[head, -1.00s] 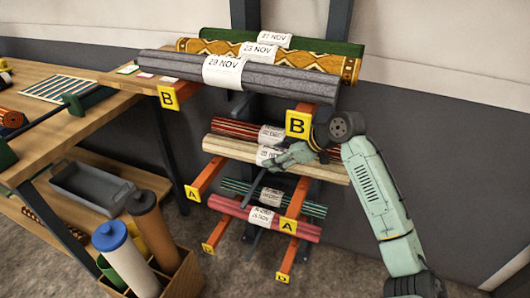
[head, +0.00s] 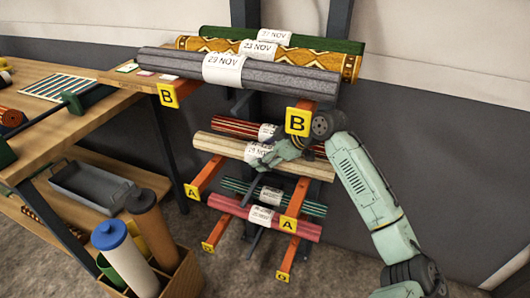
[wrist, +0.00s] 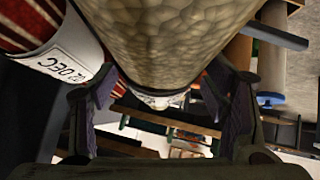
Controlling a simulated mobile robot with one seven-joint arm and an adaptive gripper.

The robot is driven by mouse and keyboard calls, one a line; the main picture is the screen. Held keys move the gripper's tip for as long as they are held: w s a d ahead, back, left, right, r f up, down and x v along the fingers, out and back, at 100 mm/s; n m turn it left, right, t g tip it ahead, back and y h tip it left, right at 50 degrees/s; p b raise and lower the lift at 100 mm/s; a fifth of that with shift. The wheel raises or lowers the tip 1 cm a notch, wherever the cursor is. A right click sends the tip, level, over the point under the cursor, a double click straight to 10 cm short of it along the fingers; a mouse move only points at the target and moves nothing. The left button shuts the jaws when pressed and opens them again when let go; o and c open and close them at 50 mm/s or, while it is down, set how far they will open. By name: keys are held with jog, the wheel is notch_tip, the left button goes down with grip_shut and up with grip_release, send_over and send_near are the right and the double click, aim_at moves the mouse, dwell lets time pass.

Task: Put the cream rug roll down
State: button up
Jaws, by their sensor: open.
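The cream rug roll (head: 218,146) lies across the orange arms marked A (head: 204,180) of the rack, in front of a red striped roll (head: 236,128). A white label wraps its middle. My gripper (head: 262,161) is at the roll's middle, near that label. In the wrist view the cream roll (wrist: 185,40) passes between the two fingers of my gripper (wrist: 162,92), which are open on either side of it. Whether a finger touches the roll is unclear. The red striped roll's label (wrist: 68,66) shows beside it.
The upper arms marked B (head: 297,122) hold grey (head: 275,77), yellow patterned and green rolls just above my wrist. Pink (head: 240,208) and dark green rolls lie on lower arms. A wooden table (head: 75,122) and a box of upright rolls (head: 185,275) stand left.

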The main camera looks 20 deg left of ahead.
jog(key=b+v, duration=0.2)
jog(key=v, duration=1)
jog(key=shift+r, duration=0.1)
